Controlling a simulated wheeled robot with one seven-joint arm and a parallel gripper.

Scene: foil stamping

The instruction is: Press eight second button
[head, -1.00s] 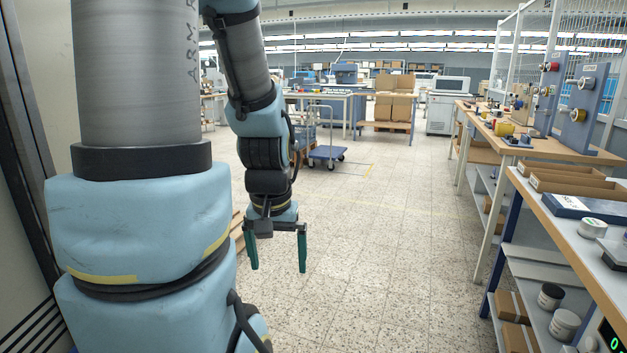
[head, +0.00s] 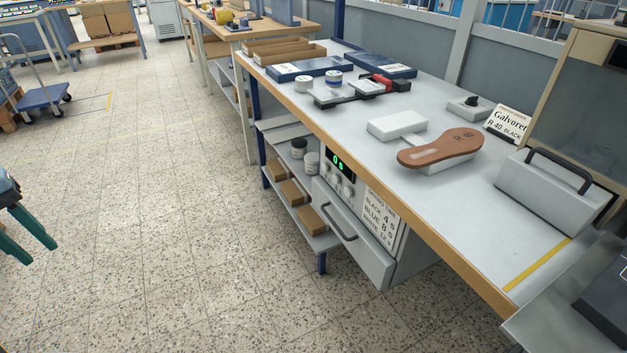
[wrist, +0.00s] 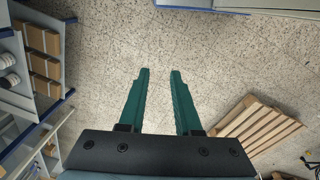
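A control panel with a green display reading 0 s (head: 338,162) sits under the bench top. Small round pale buttons (head: 342,187) show below the display, but their markings are too small to read. A white card (head: 383,219) beside them lists BLACK 4 s, BLUE 8 s and WHITE 12 s. My gripper (head: 22,236) is at the left edge of the head view, partly cut off, well left of the panel over the floor. In the wrist view my gripper (wrist: 160,72) is open and empty, its green fingers apart. The panel is not recognisable in the wrist view.
The workbench (head: 470,200) holds a brown insole marked R 40 (head: 440,148), blue boxes and a grey handled block (head: 550,190). A grey drawer front (head: 352,235) and a shelf with cartons (head: 292,193) are below. The floor between gripper and bench is clear. A wooden pallet (wrist: 262,127) shows in the wrist view.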

